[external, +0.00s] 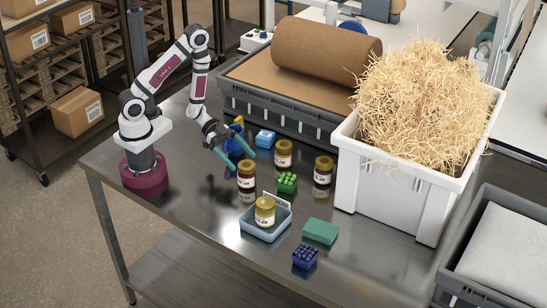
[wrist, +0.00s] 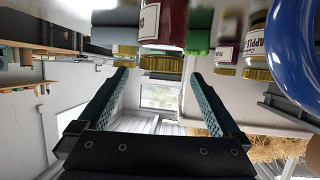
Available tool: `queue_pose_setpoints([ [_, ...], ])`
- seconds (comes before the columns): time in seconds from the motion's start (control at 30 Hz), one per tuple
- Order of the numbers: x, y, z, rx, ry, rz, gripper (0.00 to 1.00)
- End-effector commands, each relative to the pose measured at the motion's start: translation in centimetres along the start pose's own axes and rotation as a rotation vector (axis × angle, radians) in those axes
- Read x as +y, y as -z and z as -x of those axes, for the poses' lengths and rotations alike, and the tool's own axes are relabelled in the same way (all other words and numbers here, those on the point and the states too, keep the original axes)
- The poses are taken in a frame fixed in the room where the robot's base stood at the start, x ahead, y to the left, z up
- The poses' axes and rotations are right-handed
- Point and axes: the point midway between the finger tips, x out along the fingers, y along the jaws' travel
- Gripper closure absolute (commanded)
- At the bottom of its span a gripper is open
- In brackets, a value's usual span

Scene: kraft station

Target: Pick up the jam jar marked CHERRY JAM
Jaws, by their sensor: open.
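Four jars with gold lids and white labels stand in the external view. A dark red jar (external: 246,181) is upright in front of my gripper (external: 241,160); it shows close and upside down in the wrist view (wrist: 172,22). Another dark red jar (external: 323,178) stands further right, beside the white crate. An amber jar (external: 283,161) stands behind; its label in the wrist view (wrist: 255,45) begins APPLE. A further amber jar (external: 265,217) sits in a blue tray (external: 252,232). I cannot read CHERRY on any label. My gripper is open, its teal fingers apart and empty.
A blue ring-shaped object (external: 230,147) lies behind my gripper. A green block (external: 287,183) sits between the jars. A teal box (external: 320,231) and a dark blue block (external: 305,257) lie at the front. A white crate (external: 385,190) of straw stands right. The table's left front is clear.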

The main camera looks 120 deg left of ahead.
Motion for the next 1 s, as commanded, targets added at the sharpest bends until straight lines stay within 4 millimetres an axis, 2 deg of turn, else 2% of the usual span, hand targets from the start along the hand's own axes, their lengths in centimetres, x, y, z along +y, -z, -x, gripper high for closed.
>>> queue_pose_setpoints([
  [0.17, 0.0, 0.0, -2.0, 0.000, -0.002, -0.001, 0.00],
  [0.3, 0.1, -0.3, -4.9, -0.001, -0.004, -0.003, 0.00],
  [0.4, 0.0, -0.3, -6.4, -0.001, -0.003, -0.002, 0.00],
  [0.67, -0.1, -0.2, -6.8, -0.001, 0.001, 0.000, 0.02],
  [1.0, -0.1, -0.2, -6.7, -0.001, 0.001, 0.000, 0.63],
])
